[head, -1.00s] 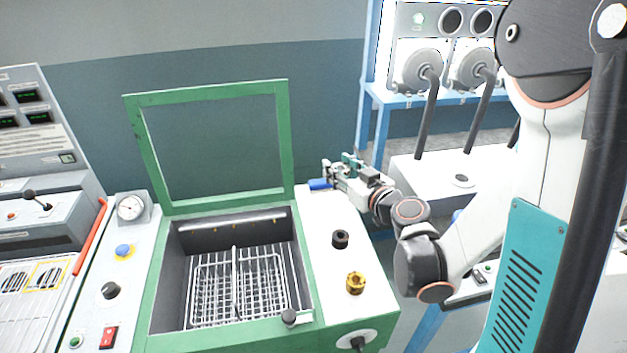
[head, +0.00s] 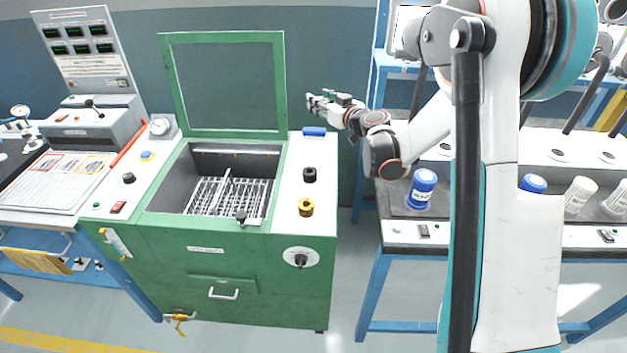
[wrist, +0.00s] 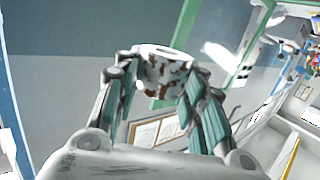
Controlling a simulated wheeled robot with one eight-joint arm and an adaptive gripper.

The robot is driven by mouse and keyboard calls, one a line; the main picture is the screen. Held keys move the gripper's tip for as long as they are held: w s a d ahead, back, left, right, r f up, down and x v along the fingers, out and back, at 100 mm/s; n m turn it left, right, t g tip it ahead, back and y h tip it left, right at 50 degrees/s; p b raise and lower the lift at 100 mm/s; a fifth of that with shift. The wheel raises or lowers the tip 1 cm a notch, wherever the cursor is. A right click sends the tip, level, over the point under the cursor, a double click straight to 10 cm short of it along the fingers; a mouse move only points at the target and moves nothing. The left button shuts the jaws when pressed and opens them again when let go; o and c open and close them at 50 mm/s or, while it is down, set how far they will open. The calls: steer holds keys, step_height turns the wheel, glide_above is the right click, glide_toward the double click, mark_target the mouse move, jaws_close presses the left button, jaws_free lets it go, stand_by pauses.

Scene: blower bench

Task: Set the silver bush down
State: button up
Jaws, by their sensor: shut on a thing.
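My gripper (wrist: 162,88) is shut on the silver bush (wrist: 165,72), a pale ring with brown rust-like patches, seen between the fingers in the wrist view. In the head view my gripper (head: 318,103) is in the air above the far end of the green machine's white right-hand top. The bush is too small there to make out clearly. A black bush (head: 310,174) and a gold bush (head: 306,207) stand apart on that white top.
A blue object (head: 314,132) lies at the far end of the white top (head: 290,190). The green machine (head: 205,275) has its framed lid up and a wire basket (head: 228,198) inside. A blue-lidded jar (head: 421,188) stands on the right bench.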

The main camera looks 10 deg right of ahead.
mark_target(320, 163)
step_height(320, 163, down, 20)
steer(key=b, duration=0.7)
steer(key=shift+f, duration=0.1)
steer(key=o, duration=1)
